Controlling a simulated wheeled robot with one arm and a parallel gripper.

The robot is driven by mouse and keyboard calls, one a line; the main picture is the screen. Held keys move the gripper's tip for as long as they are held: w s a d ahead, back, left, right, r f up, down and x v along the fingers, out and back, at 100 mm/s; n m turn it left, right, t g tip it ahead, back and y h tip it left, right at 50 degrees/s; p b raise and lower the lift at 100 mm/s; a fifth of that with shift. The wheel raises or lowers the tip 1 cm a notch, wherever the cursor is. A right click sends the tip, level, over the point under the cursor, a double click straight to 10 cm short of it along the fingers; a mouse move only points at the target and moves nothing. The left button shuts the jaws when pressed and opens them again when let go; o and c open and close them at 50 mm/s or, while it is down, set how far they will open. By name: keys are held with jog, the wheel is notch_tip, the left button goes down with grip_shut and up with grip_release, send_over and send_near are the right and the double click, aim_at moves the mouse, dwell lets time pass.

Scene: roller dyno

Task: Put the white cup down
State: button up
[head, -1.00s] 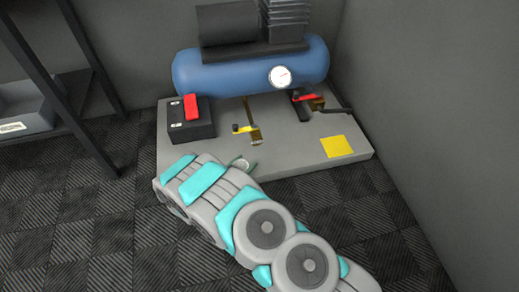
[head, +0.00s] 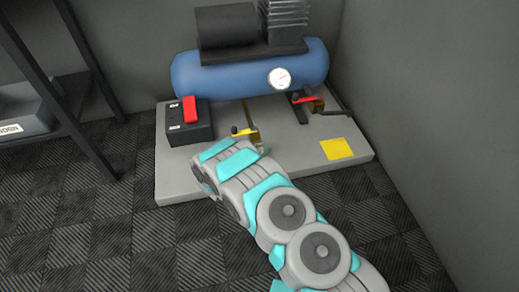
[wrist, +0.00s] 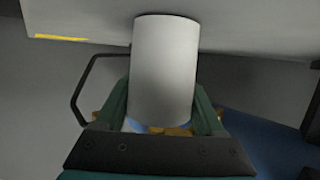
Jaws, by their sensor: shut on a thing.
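The white cup (wrist: 164,70) fills the middle of the wrist view as a plain pale cylinder. My gripper (wrist: 162,108) is shut on it, with a green finger on each side. In the head view my arm hides the cup and the gripper, which are near the front of the grey platform (head: 265,170). A yellow square (head: 337,148) lies on the platform to the right of my arm. A yellow strip also shows in the wrist view (wrist: 60,38), left of the cup. I cannot tell whether the cup touches the platform.
A blue tank (head: 225,72) with a gauge stands at the back of the platform. A black box with a red switch (head: 190,110) is at the left. A yellow-handled valve (head: 244,132) and a red-handled valve (head: 303,97) stand before the tank. Walls close the right side.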

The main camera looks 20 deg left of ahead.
jog(key=o, duration=1.3)
jog(key=shift+f, duration=0.1)
jog(key=shift+s+r, duration=0.15)
jog(key=shift+r, duration=0.05)
jog(key=p+v, duration=0.1)
jog(key=v, duration=1)
jog(key=shift+s+a, duration=0.15)
jog(key=shift+s, duration=0.25)
